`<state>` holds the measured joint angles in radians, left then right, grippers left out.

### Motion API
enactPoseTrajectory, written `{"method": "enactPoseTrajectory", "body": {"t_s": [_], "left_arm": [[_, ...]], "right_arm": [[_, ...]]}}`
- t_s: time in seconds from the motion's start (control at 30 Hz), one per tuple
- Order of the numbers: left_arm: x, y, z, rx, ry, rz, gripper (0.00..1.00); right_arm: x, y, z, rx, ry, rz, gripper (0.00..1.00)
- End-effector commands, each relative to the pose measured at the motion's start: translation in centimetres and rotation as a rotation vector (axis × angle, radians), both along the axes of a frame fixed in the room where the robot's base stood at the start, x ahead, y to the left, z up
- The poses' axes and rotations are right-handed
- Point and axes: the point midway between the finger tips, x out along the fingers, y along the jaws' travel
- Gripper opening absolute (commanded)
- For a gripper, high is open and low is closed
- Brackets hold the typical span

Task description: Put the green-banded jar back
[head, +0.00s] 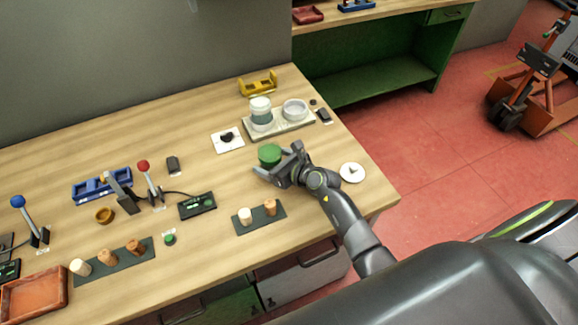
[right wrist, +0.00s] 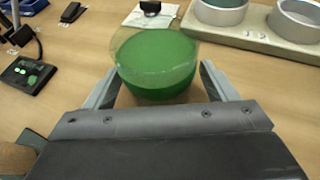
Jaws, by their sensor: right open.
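The green jar (head: 269,155) stands on the wooden table in front of the pale two-place stand. In the right wrist view the jar (right wrist: 155,62) has a clear upper part and a green lower part. My right gripper (head: 276,160) is open, with a finger on either side of the jar; I cannot tell whether they touch it. The pale stand (head: 285,127) carries a white jar with a dark grey-green band (head: 260,112) on its left place and a round white ring or dish (head: 295,108) on its right place. My left gripper is not in view.
A white card with a black knob (head: 228,139) lies left of the stand. A yellow holder (head: 258,84) is behind it. A white disc (head: 352,172) lies right of my arm. Levers and trays fill the left.

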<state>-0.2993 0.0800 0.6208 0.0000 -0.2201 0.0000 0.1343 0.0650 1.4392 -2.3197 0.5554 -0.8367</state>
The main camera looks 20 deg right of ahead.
Motion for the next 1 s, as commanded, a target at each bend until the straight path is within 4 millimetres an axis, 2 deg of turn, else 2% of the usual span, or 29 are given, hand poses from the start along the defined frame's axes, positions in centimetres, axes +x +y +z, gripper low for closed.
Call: {"method": "enactPoseTrajectory", "body": {"t_s": [0.4, 0.6, 0.8, 1.0], "left_arm": [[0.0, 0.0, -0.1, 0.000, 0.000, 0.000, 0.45], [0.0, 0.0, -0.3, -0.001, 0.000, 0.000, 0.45], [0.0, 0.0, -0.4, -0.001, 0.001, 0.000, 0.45], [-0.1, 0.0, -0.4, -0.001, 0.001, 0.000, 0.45]], "right_arm": [[-5.9, -2.8, 2.6, -0.003, 0.000, 0.000, 0.79], [-8.2, -3.8, 3.6, -0.002, 0.000, 0.000, 0.79], [-9.2, -4.2, 4.2, -0.001, 0.000, 0.000, 0.79], [-9.3, -4.2, 4.3, 0.000, 0.000, 0.000, 0.79]]}}
